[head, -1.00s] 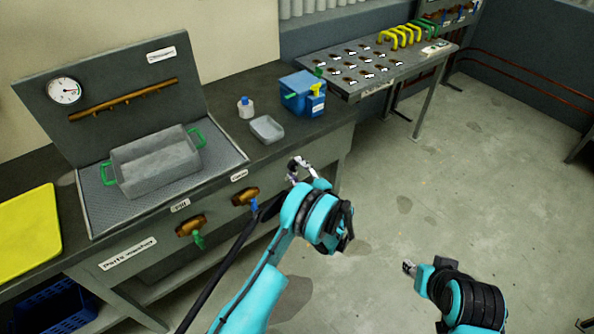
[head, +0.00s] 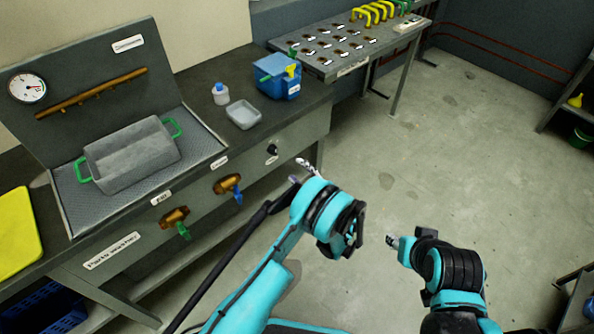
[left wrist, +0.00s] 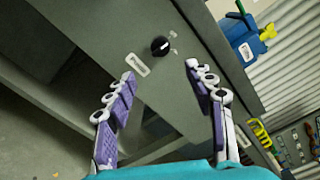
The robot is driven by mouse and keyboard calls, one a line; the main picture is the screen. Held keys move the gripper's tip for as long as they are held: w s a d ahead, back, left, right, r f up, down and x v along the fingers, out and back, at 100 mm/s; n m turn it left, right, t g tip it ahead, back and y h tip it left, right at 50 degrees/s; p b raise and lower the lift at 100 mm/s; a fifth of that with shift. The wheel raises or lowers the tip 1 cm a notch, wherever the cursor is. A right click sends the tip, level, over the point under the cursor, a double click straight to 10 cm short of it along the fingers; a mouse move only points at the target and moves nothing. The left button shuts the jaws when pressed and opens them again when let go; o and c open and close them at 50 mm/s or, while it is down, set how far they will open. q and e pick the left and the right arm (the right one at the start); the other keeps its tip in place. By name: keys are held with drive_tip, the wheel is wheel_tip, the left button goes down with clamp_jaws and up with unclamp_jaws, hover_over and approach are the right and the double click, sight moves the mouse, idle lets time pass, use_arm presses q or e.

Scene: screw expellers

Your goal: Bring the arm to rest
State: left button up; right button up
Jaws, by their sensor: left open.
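My left gripper (head: 303,172) is in front of the parts washer bench, just to the right of a black knob (head: 272,150) on its front panel. In the left wrist view the two purple-padded fingers of this gripper (left wrist: 160,78) stand wide apart with nothing between them. The knob (left wrist: 160,46) shows beyond the fingertips, apart from them. My right gripper (head: 392,241) is low over the open floor; it is too small to tell its jaws.
The bench carries a grey basin (head: 130,158) with green handles, a white bottle (head: 220,94), a small grey tray (head: 243,115) and a blue box (head: 277,76). Two brass valves (head: 227,184) (head: 174,217) stick out in front.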

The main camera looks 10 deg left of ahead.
idle(0.3)
use_arm(q)
drive_tip(key=a+r+n+g+h, duration=0.25)
drive_tip(key=a+r, duration=0.25)
drive_tip(key=r, duration=0.4)
drive_tip(key=s+a+r+n+g+h, duration=0.2)
drive_tip(key=s+a+r+n+h, duration=0.15)
drive_tip(key=s+r, duration=0.35)
drive_tip(key=s+d+r+n+h, duration=0.2)
drive_tip(key=s+n+h, duration=0.5)
drive_tip(key=s, duration=1.5)
drive_tip(key=shift+s+t+h, duration=0.35)
drive_tip(key=shift+s+h, duration=0.05)
drive_tip(key=shift+h, duration=0.2)
